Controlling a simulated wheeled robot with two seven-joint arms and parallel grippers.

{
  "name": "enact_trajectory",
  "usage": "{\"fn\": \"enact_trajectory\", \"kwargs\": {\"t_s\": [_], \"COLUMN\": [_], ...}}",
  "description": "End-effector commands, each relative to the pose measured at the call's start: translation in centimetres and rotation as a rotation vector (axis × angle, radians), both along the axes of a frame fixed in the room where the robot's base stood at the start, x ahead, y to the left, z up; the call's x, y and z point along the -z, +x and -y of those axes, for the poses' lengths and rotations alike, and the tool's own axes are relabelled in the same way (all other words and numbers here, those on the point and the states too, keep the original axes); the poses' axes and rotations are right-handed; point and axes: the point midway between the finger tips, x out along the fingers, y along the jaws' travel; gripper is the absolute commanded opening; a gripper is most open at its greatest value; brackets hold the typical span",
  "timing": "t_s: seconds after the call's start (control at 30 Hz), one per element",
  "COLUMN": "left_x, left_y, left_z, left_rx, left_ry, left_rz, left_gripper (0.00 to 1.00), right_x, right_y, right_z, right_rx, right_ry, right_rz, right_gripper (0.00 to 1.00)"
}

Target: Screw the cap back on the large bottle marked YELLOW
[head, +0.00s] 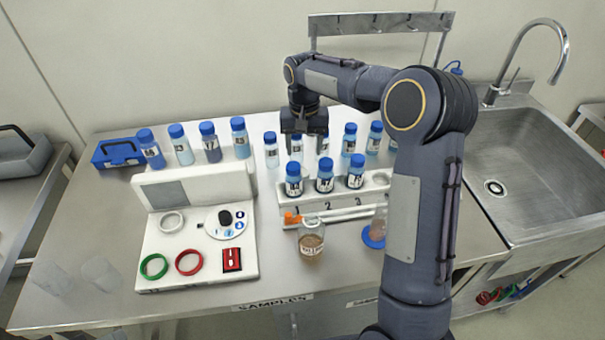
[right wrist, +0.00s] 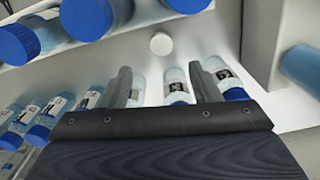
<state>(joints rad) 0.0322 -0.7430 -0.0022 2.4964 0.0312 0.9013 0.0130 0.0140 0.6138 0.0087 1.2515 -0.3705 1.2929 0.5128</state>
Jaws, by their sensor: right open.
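An open, capless bottle with brown contents (head: 311,243) stands upright at the front of the bench; its label is too small to read. A second brownish container (head: 379,222) is partly hidden behind my right arm. A blue round piece (head: 372,238), perhaps a cap, lies beside it. I cannot read YELLOW on any label. My right gripper (head: 305,143) is open, pointing down among the back row of small blue-capped bottles, away from the open bottle. In the right wrist view its fingers (right wrist: 163,82) stand apart, with a blue-capped bottle (right wrist: 177,86) visible between and beyond them.
A white rack (head: 335,213) numbered 1, 2, 3 holds blue-capped bottles. A white station (head: 200,270) with green and red rings stands left of it. Clear cups (head: 54,281) stand at the front left. A sink (head: 530,170) lies right. A white disc (right wrist: 161,43) shows beyond the fingers.

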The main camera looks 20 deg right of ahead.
Motion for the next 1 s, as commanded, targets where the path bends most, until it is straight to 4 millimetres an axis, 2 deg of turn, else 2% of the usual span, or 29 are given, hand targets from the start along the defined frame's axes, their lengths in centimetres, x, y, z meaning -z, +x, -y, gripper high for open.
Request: {"fn": "enact_trajectory", "kwargs": {"t_s": [0.17,0.37,0.67,1.0], "left_x": [-0.1,-0.3,-0.3,-1.5], "left_y": [0.0,0.0,0.0,0.0], "left_z": [0.0,0.0,0.0,0.0], "left_rx": [0.000,0.000,0.000,0.000], "left_ry": [0.000,0.000,0.000,0.000], "left_rz": [0.000,0.000,0.000,0.000], "left_gripper": [0.52,0.52,0.52,0.52], "right_x": [0.5,2.5,2.8,7.2], "right_y": [0.0,-0.1,-0.1,-0.3], "right_z": [0.0,0.0,-0.1,-0.4], "right_rx": [-0.001,-0.001,-0.001,-0.001], "right_ry": [0.000,0.001,0.000,0.002], "right_rz": [-0.001,-0.002,-0.001,-0.004], "right_gripper": [0.57,0.57,0.57,0.57]}}
